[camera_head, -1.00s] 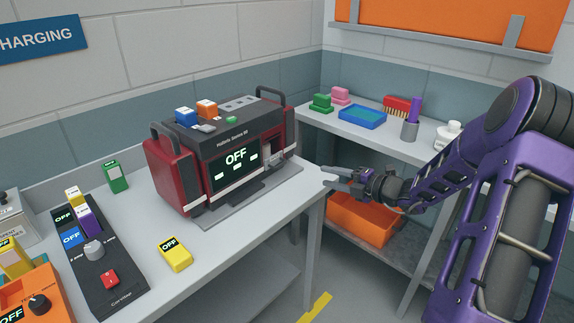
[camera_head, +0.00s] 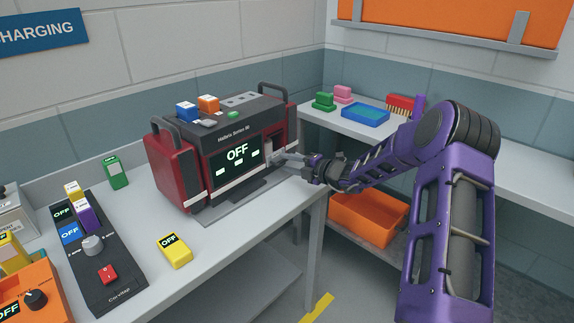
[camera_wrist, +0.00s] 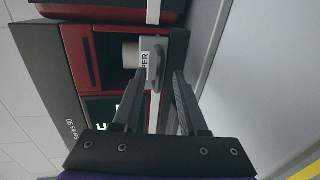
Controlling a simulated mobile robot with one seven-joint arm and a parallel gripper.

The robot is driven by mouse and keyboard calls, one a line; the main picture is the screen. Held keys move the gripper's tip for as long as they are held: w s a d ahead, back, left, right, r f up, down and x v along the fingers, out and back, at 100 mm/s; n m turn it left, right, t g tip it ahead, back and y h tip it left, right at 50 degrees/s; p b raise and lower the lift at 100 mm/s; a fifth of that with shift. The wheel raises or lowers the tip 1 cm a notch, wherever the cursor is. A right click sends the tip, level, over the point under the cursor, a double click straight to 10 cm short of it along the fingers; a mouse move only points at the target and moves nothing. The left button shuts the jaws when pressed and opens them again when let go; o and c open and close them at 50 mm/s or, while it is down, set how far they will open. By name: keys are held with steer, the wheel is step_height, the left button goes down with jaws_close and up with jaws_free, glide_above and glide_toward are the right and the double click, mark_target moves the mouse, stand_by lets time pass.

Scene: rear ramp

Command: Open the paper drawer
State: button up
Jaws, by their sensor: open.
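The red and dark grey machine (camera_head: 195,165) stands on the bench, its screen reading OFF. Its paper drawer (camera_wrist: 148,57) has a light grey front with a partly hidden label ending in "PER" and a grey bar handle (camera_wrist: 157,72). A pale paper roll (camera_wrist: 130,52) shows in the recess behind the front. My gripper (camera_head: 278,158) is at the right end of the machine's face, covering much of the drawer there. In the wrist view my gripper (camera_wrist: 159,76) is open, with one finger on each side of the handle. I cannot tell whether either finger touches it.
A black control box (camera_head: 100,255) and a yellow block (camera_head: 175,250) are on the bench to the left. An orange bin (camera_head: 368,217) sits on a low shelf at right. A blue tray (camera_head: 365,114) lies on the back counter. The bench edge runs below my forearm.

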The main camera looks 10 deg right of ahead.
steer(key=shift+w+a, duration=0.25)
steer(key=shift+w, duration=0.1)
steer(key=shift+c, duration=0.3)
jaws_close()
stand_by(1.0)
